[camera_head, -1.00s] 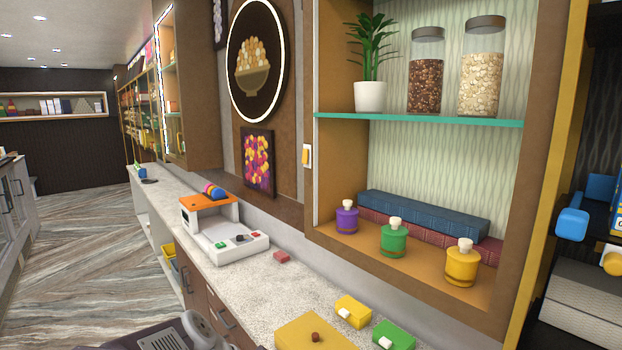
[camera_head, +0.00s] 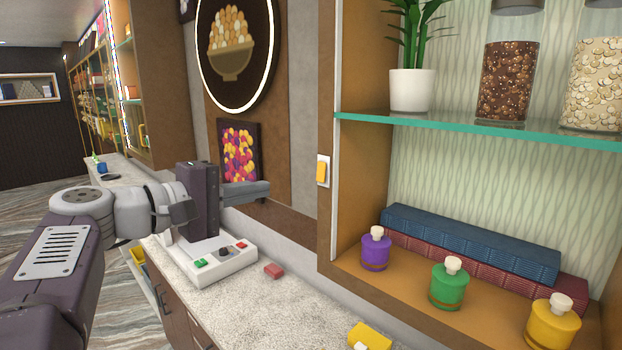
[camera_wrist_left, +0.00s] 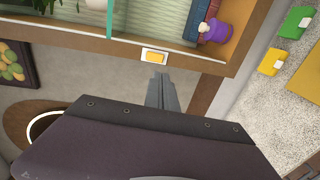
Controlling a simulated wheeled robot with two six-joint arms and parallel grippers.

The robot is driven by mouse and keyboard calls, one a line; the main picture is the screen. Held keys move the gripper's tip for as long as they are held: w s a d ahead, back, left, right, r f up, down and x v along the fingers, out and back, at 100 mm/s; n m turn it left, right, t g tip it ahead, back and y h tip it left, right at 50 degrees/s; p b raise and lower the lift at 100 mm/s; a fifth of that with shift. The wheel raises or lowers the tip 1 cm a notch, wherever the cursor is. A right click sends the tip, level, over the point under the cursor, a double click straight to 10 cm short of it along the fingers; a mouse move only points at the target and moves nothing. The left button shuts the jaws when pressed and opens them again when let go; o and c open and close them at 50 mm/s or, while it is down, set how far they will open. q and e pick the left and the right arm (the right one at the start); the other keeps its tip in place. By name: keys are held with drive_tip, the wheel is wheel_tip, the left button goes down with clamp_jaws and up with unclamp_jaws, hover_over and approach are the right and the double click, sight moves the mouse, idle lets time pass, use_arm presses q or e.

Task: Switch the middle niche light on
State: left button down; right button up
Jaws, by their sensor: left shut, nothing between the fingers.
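A yellow rocker switch (camera_head: 322,171) in a white plate is on the left side frame of the wooden niche (camera_head: 328,220). It also shows in the left wrist view (camera_wrist_left: 155,57), just beyond the fingertips. My left gripper (camera_head: 266,187) is shut and empty, its fingers pointing right toward the switch, with a gap between them. In the left wrist view the shut fingers (camera_wrist_left: 161,82) point at the switch plate and look apart from it. The niche's back panel and shelves are visible. My right gripper is not in view.
A glass shelf (camera_head: 450,131) holds a potted plant (camera_head: 411,90) and jars. Purple (camera_head: 375,250), green (camera_head: 449,284) and yellow (camera_head: 552,322) bottles stand on the niche floor before stacked books (camera_head: 470,242).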

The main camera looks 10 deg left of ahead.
sight(319, 179)
use_arm(q)
drive_tip(key=p+x, duration=0.2)
drive_tip(key=x, duration=0.2)
drive_tip(key=p+x, duration=0.2)
drive_tip(key=x, duration=0.3)
drive_tip(key=p+x, duration=0.2)
drive_tip(key=x, duration=0.2)
drive_tip(key=shift+w+a+f, duration=0.1)
drive_tip(key=shift+w+a, duration=0.05)
drive_tip(key=shift+w, duration=0.3)
drive_tip(key=shift+w+d+f, duration=0.15)
drive_tip(key=shift+w+d, duration=0.1)
